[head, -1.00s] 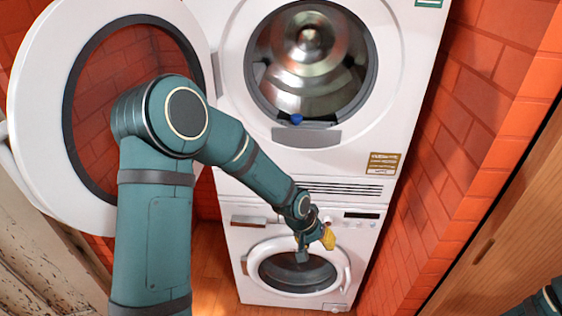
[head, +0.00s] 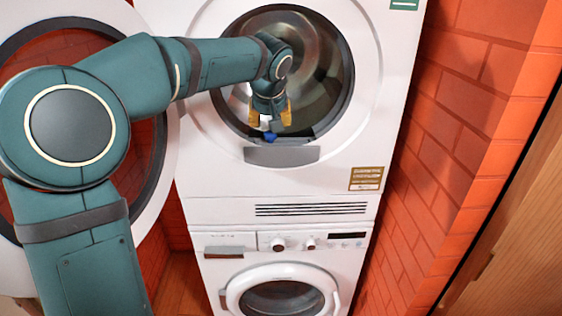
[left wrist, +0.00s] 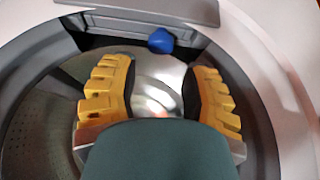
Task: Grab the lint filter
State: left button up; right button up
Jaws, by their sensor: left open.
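A small blue part (head: 270,136), which looks like the lint filter's grip, sits at the bottom lip of the upper dryer's round opening. In the left wrist view the blue part (left wrist: 161,40) sits in a dark recess (left wrist: 105,38) beside the grey panel (left wrist: 165,9). My left gripper (head: 271,125) is at the dryer's mouth, just above the blue part. Its yellow fingers are spread and empty; in the left wrist view (left wrist: 160,72) the blue part lies between their lines, beyond the tips. My right gripper is out of view.
The dryer's round door (head: 160,190) stands open at the left, behind my left arm. The metal drum (head: 325,75) is open and looks empty. A washing machine (head: 213,273) stands below, and a brick wall (head: 440,150) closes the right side.

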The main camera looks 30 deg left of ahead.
aim_at(270, 133)
pick_arm(q)
jog(key=b+x, duration=0.1)
jog(key=x, duration=0.6)
jog(key=shift+a+f, duration=0.1)
jog(key=shift+f, duration=0.15)
grip_shut()
